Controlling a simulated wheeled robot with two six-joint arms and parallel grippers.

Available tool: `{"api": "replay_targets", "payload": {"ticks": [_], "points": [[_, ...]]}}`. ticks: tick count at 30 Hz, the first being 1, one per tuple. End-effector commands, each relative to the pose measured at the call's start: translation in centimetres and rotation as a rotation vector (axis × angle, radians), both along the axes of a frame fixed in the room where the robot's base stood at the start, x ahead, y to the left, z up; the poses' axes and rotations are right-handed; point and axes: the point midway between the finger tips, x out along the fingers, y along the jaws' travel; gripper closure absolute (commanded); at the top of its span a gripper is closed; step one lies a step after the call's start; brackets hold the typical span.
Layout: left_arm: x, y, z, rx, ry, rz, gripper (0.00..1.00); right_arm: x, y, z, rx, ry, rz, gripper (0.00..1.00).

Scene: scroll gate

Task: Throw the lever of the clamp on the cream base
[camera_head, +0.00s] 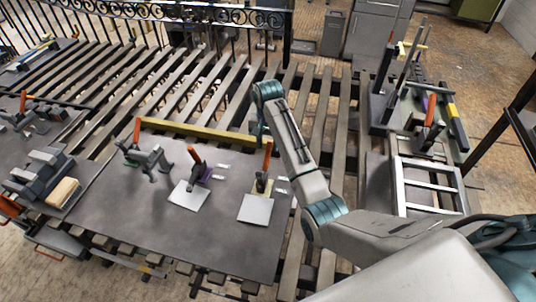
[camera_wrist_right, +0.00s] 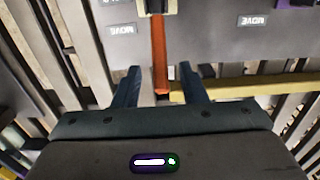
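The clamp on the cream base (camera_head: 261,187) stands on the dark plate with its orange lever (camera_head: 267,156) pointing up. A white card (camera_head: 256,209) lies in front of it. My right gripper (camera_head: 263,130) is at the lever's upper end. In the right wrist view, the orange lever (camera_wrist_right: 160,60) lies between the open fingers of the right gripper (camera_wrist_right: 160,70), with a gap on both sides. Part of the cream base (camera_wrist_right: 157,6) shows at the top edge there. My left gripper is in neither view.
A clamp with purple parts (camera_head: 203,176) and an orange lever stands left of it. Another orange-handled clamp (camera_head: 150,155) is further left. A yellow bar (camera_head: 195,134) runs behind them. A ladder-like frame (camera_head: 428,185) lies at the right.

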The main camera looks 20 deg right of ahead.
Motion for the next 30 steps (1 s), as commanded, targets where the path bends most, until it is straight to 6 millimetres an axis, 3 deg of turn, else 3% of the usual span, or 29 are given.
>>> {"api": "replay_targets", "payload": {"ticks": [1,9,21,27,30], "points": [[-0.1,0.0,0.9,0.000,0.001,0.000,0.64,0.0,0.0,-0.5,0.000,0.004,0.000,0.62],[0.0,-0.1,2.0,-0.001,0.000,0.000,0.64,0.1,0.0,-4.4,-0.001,-0.001,0.000,0.62],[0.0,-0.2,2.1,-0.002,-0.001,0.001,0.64,0.1,0.0,-5.3,0.000,-0.002,0.000,0.62],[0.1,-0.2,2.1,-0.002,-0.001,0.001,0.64,0.1,0.0,-5.2,0.000,-0.002,0.000,1.00],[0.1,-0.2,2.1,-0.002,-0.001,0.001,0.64,0.1,0.0,-5.2,0.000,-0.002,0.000,1.00]]}}
